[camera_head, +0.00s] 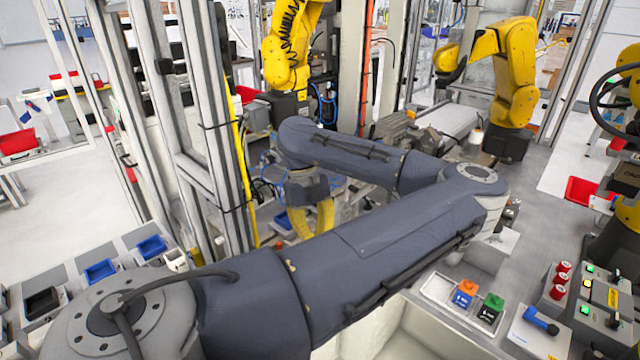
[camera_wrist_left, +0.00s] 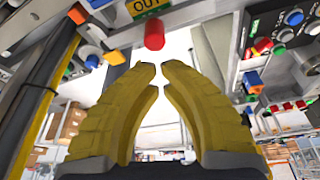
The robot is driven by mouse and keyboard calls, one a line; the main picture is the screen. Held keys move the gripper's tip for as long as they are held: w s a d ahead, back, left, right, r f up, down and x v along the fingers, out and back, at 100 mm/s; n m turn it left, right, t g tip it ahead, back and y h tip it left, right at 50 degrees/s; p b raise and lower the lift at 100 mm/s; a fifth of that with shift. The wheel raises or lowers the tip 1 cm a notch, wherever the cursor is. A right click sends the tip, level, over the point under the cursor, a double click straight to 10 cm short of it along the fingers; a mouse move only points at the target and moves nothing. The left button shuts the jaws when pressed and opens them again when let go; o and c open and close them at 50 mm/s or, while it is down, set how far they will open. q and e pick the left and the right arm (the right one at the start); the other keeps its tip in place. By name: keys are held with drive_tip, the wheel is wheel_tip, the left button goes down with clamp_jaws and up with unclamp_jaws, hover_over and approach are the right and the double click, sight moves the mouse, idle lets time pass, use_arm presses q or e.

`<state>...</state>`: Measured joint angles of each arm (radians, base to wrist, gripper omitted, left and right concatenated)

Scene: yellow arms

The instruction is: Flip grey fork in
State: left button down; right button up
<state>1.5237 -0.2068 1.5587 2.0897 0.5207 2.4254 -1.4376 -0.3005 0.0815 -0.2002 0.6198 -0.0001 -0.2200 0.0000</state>
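My left arm crosses the head view, and its gripper (camera_head: 312,220) hangs near the middle with yellow fingers pointing down, partly covered by the arm. In the left wrist view the two yellow fingers (camera_wrist_left: 159,72) frame a bright gap, with tips a little apart and nothing held. A red cylinder (camera_wrist_left: 154,34) shows beyond the fingertips, below a yellow plate marked OUT (camera_wrist_left: 148,5). I cannot make out a grey fork in either view; the arm hides much of the area behind it. My right gripper is not in view.
Panels with coloured knobs (camera_wrist_left: 280,38) flank the fingers in the wrist view. A button box (camera_head: 600,300), an orange block (camera_head: 466,290) and a green block (camera_head: 492,304) stand at front right. Metal posts (camera_head: 200,110) rise at left. Yellow robot arms (camera_head: 515,75) stand behind.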

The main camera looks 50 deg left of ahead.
use_arm(q)
drive_tip(key=shift+w+a, duration=0.15)
drive_tip(key=shift+a, duration=0.5)
drive_tip(key=shift+a, duration=1.45)
wheel_tip(320, 180, up, 10)
drive_tip(key=shift+s+d+f, duration=0.2)
drive_tip(key=shift+d, duration=0.2)
